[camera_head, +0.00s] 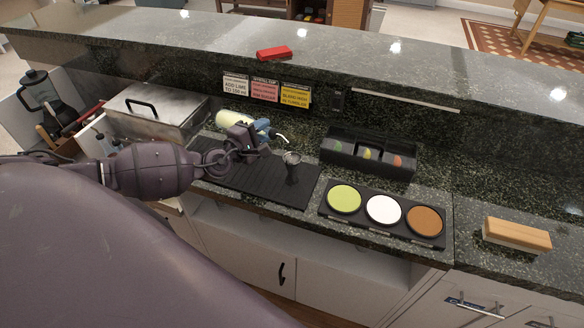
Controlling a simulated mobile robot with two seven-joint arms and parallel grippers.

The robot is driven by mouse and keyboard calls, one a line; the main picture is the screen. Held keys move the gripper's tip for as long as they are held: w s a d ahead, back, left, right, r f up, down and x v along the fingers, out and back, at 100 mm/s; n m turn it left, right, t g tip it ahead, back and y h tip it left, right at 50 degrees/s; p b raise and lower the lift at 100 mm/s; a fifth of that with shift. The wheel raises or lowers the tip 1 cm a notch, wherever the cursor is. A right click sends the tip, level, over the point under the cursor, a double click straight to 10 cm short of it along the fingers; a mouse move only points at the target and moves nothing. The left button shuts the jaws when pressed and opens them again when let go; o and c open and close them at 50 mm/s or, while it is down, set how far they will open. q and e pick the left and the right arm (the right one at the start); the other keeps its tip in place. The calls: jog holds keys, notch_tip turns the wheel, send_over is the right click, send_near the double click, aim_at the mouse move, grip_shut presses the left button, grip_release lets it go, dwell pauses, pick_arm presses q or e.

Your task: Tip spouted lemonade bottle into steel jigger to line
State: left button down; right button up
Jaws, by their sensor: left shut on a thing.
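The lemonade bottle (231,118) has a pale yellow body and a blue neck with a thin metal spout (281,139). It is tilted nearly flat, spout toward the right. My left gripper (249,136) is shut on the bottle and hides part of it. The steel jigger (292,168) stands upright on the black bar mat (263,187), below and just right of the spout tip. I cannot make out any stream or the level inside the jigger. My right gripper is not in view.
A black garnish caddy (368,155) and a tray of green, white and brown discs (383,210) sit right of the mat. A wooden block (516,235) lies far right. Label cards (265,90) stand behind. A steel bin (156,112) and blender (42,92) are left.

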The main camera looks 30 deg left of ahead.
pick_arm(q)
jog(key=shift+f, duration=0.25)
jog(key=shift+f, duration=0.1)
jog(key=shift+f+m, duration=0.3)
jog(key=shift+m, duration=0.2)
jog(key=shift+r, duration=0.15)
jog(key=shift+p, duration=0.35)
jog(key=shift+r+m, duration=0.1)
jog(key=shift+m, duration=0.2)
jog(key=shift+r+p, duration=0.15)
jog(key=shift+p, duration=0.25)
